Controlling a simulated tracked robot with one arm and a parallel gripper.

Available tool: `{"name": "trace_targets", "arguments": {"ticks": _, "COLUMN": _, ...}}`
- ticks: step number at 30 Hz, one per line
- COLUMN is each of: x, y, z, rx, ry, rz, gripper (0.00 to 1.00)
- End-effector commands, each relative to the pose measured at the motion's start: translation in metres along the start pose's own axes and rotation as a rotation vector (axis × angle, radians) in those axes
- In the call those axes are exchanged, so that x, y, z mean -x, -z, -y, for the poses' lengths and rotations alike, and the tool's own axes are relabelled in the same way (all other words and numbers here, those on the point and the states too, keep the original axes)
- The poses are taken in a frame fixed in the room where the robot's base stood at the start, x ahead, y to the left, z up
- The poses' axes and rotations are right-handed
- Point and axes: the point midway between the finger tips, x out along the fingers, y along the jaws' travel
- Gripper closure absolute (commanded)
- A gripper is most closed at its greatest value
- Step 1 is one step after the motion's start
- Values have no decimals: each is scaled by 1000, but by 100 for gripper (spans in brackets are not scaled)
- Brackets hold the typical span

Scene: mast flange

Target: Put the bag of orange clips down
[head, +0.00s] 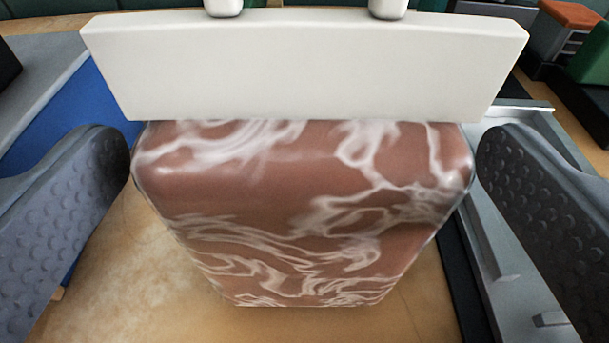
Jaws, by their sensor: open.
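The bag (305,215) is a glossy reddish-brown pack with white swirls, below a wide white header (300,70). It fills the middle of the head view. I cannot make out orange clips inside it. Its narrow lower end appears against the tan surface; whether it touches that surface is hard to tell. My gripper (304,165) is open, with one dark, studded finger on each side of the bag. The fingertips are very close to the bag's sides; contact cannot be told. The far side of the bag is hidden.
The tan, wood-like surface (130,270) is bare to the left of and below the bag. A blue panel (80,105) and a grey slab (40,75) are at left. A grey metal frame (490,240) is close at right. An orange-topped block (570,15) stands at the upper right.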

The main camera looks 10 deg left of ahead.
Motion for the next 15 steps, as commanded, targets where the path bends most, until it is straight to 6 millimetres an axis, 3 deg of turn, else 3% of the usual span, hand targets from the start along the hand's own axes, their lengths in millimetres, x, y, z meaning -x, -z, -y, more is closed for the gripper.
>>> {"name": "trace_targets", "arguments": {"ticks": 6, "x": 41, "y": 1, "z": 1, "rx": 1, "ry": 2, "rz": -1, "gripper": 0}}
{"name": "trace_targets", "arguments": {"ticks": 15, "x": 74, "y": 2, "z": 0, "rx": 0, "ry": 1, "rz": -3, "gripper": 0}}
